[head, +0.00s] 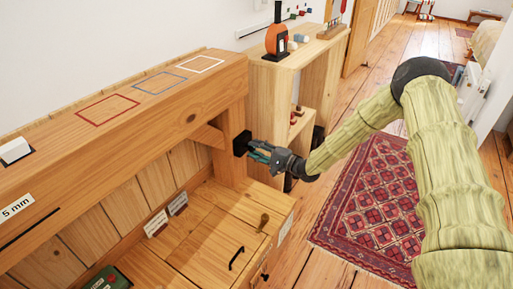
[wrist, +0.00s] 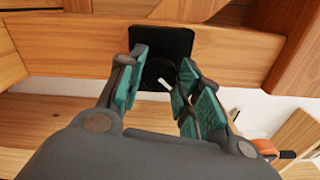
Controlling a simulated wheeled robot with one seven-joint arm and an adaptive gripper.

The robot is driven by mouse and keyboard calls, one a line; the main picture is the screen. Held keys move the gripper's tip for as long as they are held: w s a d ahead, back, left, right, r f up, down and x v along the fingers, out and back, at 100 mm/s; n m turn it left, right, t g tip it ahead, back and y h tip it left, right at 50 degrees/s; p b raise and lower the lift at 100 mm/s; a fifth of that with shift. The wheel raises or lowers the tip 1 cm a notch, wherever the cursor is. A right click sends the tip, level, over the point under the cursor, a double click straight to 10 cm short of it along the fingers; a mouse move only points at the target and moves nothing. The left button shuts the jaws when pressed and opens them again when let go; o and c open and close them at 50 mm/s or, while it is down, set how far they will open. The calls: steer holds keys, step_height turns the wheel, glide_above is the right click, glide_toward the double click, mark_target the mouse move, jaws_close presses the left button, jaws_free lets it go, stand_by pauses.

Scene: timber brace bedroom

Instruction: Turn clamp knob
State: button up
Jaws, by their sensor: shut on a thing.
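The clamp knob (wrist: 157,76) is a dark round knob with a white pointer mark on a black square plate (wrist: 160,40). The plate (head: 242,144) is fixed to the wooden post at the end of the timber bench. My gripper (wrist: 160,77) reaches to the plate with its teal-padded fingers on both sides of the knob, shut on it. In the head view my gripper (head: 258,151) covers the knob. The white mark slants down to the right in the wrist view.
The timber beam (head: 120,110) carries red, blue and white outlined squares. Below it is a wooden cabinet top (head: 215,240) with a black handle. A light shelf unit (head: 290,85) with an orange bottle (head: 277,40) stands behind. Red rug (head: 375,205) and open floor lie right.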

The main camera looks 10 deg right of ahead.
steer(key=shift+m+p, duration=0.35)
steer(key=shift+m, duration=1.15)
steer(key=o, duration=1)
steer(key=shift+o, duration=0.2)
steer(key=v, duration=1.2)
